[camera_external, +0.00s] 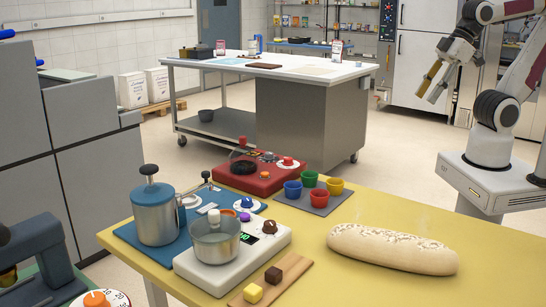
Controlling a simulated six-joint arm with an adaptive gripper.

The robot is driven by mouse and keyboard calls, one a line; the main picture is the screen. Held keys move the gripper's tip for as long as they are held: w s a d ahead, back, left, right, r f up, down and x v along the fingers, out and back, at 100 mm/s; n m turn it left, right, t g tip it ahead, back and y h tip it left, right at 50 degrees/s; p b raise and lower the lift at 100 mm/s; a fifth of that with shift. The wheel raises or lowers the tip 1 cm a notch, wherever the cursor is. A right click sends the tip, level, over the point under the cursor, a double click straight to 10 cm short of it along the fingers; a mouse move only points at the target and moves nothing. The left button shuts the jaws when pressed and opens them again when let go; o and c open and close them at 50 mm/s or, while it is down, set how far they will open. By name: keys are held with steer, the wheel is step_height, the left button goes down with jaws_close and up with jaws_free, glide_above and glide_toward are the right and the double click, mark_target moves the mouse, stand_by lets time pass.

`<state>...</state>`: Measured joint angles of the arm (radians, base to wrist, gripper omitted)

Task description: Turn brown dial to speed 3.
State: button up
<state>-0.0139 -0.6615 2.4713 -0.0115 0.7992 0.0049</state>
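A brown dial (269,227) sits on the white appliance (254,258) at the front of the yellow table, right of a small green display. Its speed marks are too small to read. A metal pot (215,242) stands on the same appliance. My gripper (428,97) hangs in the air at the upper right, far above and behind the table, well away from the dial. Its two fingers look apart, with nothing between them.
A small purple knob (245,217) is close behind the brown dial. A steel canister (155,211), a red appliance (245,180), colored cups (309,178) and a long loaf (392,249) stand around. Bare tabletop (400,205) lies behind the loaf.

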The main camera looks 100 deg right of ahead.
steer(key=w+a+f+n+t+y, duration=0.1)
steer(key=w+a+f+t, duration=0.15)
steer(key=w, duration=1.05)
steer(key=w+a+f+n+t, duration=0.1)
steer(key=w+a, duration=0.3)
steer(key=w, duration=1)
steer(key=n+t+y, duration=0.2)
steer(key=t+y, duration=0.1)
steer(key=y, duration=0.1)
glide_toward(272, 222)
steer(key=shift+w+a+f, duration=0.1)
steer(key=shift+w+f, duration=0.1)
steer(key=shift+w, duration=0.35)
steer(key=shift+w, duration=0.1)
steer(key=shift+x, duration=3.8)
